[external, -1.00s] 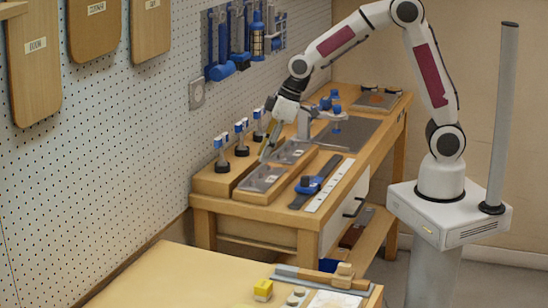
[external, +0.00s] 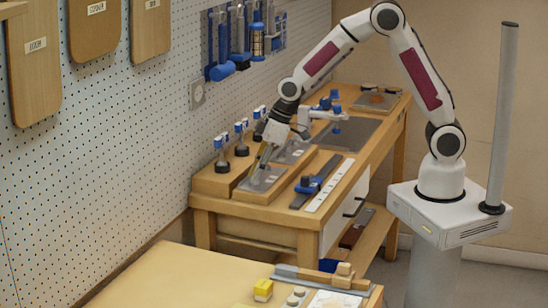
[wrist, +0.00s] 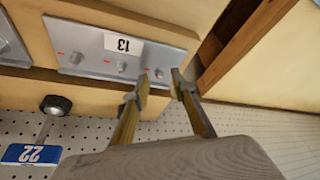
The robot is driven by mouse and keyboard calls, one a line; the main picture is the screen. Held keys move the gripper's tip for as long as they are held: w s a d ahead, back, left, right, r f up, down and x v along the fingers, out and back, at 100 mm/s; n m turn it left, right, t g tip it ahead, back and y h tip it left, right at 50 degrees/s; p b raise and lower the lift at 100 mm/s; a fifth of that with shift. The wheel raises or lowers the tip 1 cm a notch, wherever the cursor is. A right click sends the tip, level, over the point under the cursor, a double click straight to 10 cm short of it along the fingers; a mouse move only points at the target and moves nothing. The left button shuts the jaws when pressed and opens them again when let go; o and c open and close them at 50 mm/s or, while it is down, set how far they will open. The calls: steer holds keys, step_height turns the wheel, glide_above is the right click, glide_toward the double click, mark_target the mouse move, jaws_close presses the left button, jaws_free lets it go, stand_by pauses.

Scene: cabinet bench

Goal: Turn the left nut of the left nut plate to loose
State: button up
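The nut plate labelled 13 (wrist: 95,44) is a grey metal plate set in a wooden block. It shows in the external view as the nearer of two plates (external: 262,180). In the wrist view it carries a row of small nuts: one at the left (wrist: 75,57), one in the middle (wrist: 122,66) and one at the right end (wrist: 158,73). My gripper (wrist: 161,75) is open, its two fingertips apart on either side of the right-end nut in that view. I cannot tell whether they touch it. In the external view my gripper (external: 257,166) is low over this plate.
A second plate (wrist: 10,45) lies beside it in the wrist view. Several upright black-based, blue-topped pieces (external: 221,155) stand along the wall side. A blue clamp-like tool (external: 308,185) and a white ruler strip (external: 329,186) lie right of the plates. A pegboard (wrist: 270,140) bounds the bench.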

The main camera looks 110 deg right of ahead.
steer(key=shift+w+f, duration=0.15)
steer(key=shift+f, duration=0.25)
jaws_close()
